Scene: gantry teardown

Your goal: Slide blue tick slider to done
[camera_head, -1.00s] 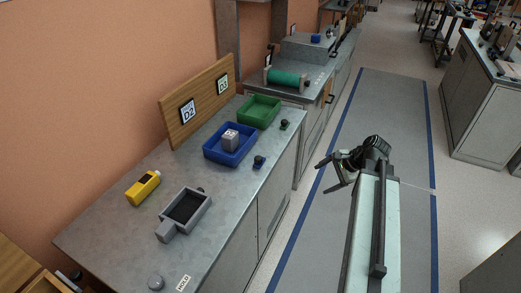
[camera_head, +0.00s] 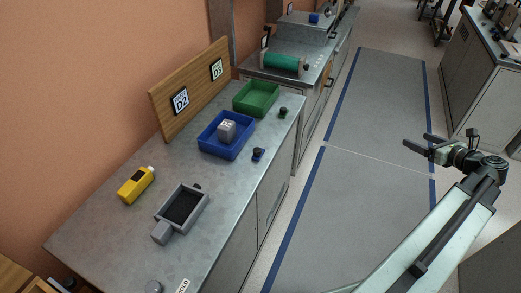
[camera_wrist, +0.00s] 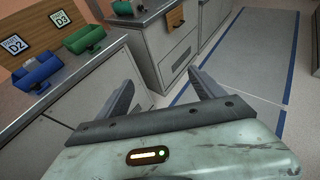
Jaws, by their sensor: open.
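The blue tray holds a pale cube (camera_head: 227,130) with markings. My gripper (camera_head: 418,147) is open and empty over the floor aisle, well to the right of the bench and apart from the slider. In the wrist view its two fingers (camera_wrist: 160,90) are spread with the floor and cabinet fronts beyond.
A wooden board (camera_head: 197,88) carries D2 and D3 tags. A yellow device (camera_head: 136,185) and a grey box (camera_head: 182,208) lie nearer. The aisle floor (camera_head: 350,200) is clear.

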